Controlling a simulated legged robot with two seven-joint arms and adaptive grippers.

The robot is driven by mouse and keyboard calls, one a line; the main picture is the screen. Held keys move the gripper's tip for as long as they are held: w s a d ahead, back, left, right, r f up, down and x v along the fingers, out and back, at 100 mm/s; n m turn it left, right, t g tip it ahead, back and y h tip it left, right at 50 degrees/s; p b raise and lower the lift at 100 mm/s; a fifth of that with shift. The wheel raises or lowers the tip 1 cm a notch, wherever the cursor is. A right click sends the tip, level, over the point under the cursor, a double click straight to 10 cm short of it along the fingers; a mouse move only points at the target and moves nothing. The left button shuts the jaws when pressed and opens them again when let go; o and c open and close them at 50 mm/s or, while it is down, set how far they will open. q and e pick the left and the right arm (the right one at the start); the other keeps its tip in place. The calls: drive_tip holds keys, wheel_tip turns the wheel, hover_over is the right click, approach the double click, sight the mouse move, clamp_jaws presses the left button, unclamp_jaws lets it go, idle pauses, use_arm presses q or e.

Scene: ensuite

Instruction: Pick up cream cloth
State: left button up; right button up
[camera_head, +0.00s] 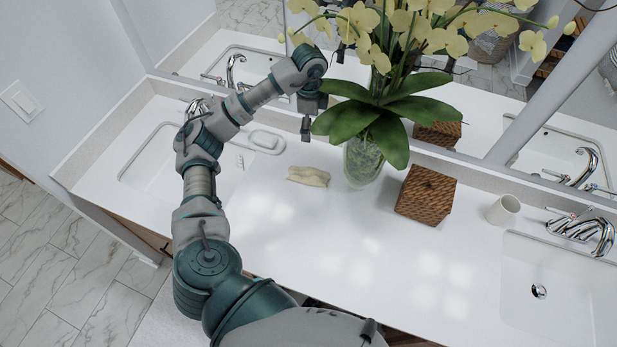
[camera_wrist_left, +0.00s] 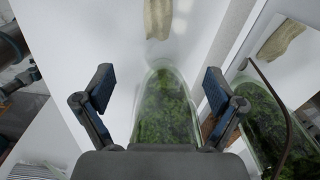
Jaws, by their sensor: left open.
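The cream cloth (camera_head: 309,176) lies crumpled on the white counter (camera_head: 330,240), just left of the glass vase (camera_head: 362,162). In the left wrist view the cloth (camera_wrist_left: 160,18) shows at the top edge, partly cut off. My left gripper (camera_head: 306,128) is above the counter, higher than the cloth and behind it, beside the orchid leaves. In the left wrist view my left gripper (camera_wrist_left: 157,90) is open with its two fingers wide apart. The vase (camera_wrist_left: 165,108) with green filling shows between and beyond the fingers. My right gripper is not in view.
An orchid (camera_head: 385,110) with broad leaves and yellow flowers stands in the vase. A soap dish (camera_head: 267,140) is left of the cloth. A woven box (camera_head: 426,194) and a white cup (camera_head: 503,210) stand to the right. A mirror backs the counter. The front middle is clear.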

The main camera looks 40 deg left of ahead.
use_arm(q)
wheel_tip(320, 180, down, 7)
drive_tip(key=b, duration=0.5)
hover_over(310, 172)
wheel_tip(310, 172, down, 12)
drive_tip(key=shift+w+r, duration=0.1)
drive_tip(key=shift+s+f+p, duration=0.2)
drive_tip(key=shift+f+p, duration=0.15)
drive_tip(key=shift+f, duration=2.4)
drive_tip(key=c, duration=1.1)
